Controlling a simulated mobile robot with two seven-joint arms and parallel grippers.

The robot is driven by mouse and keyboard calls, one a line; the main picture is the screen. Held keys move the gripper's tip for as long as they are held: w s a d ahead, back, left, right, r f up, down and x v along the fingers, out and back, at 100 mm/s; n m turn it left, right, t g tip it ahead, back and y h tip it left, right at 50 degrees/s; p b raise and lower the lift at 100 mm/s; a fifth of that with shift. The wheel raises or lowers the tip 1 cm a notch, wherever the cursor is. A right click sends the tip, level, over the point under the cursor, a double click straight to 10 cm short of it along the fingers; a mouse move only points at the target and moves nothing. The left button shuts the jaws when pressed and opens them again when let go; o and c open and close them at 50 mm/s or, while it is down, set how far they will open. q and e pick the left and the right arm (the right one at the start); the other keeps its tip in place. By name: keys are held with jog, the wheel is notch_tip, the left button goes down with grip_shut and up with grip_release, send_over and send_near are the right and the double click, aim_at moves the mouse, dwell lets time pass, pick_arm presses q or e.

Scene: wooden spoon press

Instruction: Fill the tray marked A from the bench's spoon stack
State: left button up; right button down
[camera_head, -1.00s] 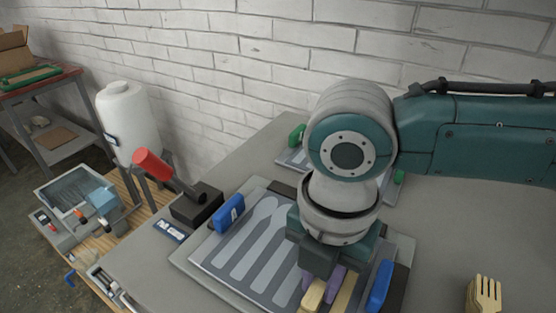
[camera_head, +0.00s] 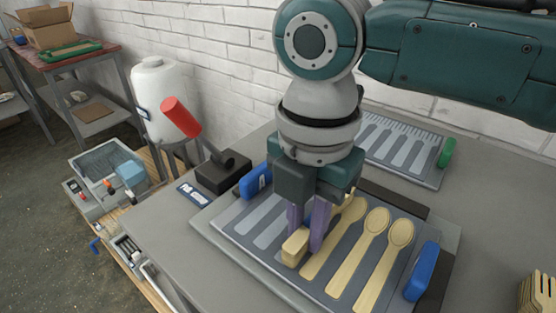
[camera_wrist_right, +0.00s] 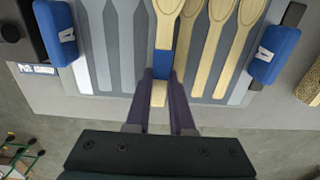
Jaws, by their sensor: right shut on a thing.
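The tray with blue handles (camera_head: 240,243) lies on the bench and has spoon-shaped slots. A white mark shows on each blue handle (camera_wrist_right: 265,55) in the right wrist view. Three pale wooden spoons (camera_head: 375,222) lie in its right-hand slots; the left-hand slots are empty. My right gripper (camera_head: 306,250) is shut on the handle of another wooden spoon (camera_head: 295,246), over the slot just left of these. This spoon also shows in the right wrist view (camera_wrist_right: 166,25), with a blue patch across its handle. I cannot tell whether it touches the tray. My left gripper is not in view.
A second tray with green handles (camera_head: 446,153) and empty slots lies behind. A red-handled lever on a black block (camera_head: 222,171) stands left of the tray. A white tank (camera_head: 164,100) stands further left.

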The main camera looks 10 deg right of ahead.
aim_at(258, 215)
jog(key=shift+w+a+f+b, duration=0.1)
jog(key=shift+w+a+b, duration=0.6)
jog(key=shift+w+b, duration=0.2)
jog(key=shift+w+a+b, duration=0.7)
jog(key=shift+w+b, duration=0.1)
jog(key=shift+w, duration=0.1)
jog(key=shift+w+a+b, duration=0.6)
jog(key=shift+w+b, duration=0.15)
jog(key=shift+b, duration=0.35)
jog(key=shift+w+a+b, duration=0.35)
jog(key=shift+w+b, duration=0.1)
jog(key=shift+b, duration=0.2)
notch_tip(258, 215, up, 5)
jog(key=p, duration=0.5)
jog(key=shift+r+p, duration=0.2)
jog(key=shift+p, duration=0.15)
jog(key=shift+f, duration=0.1)
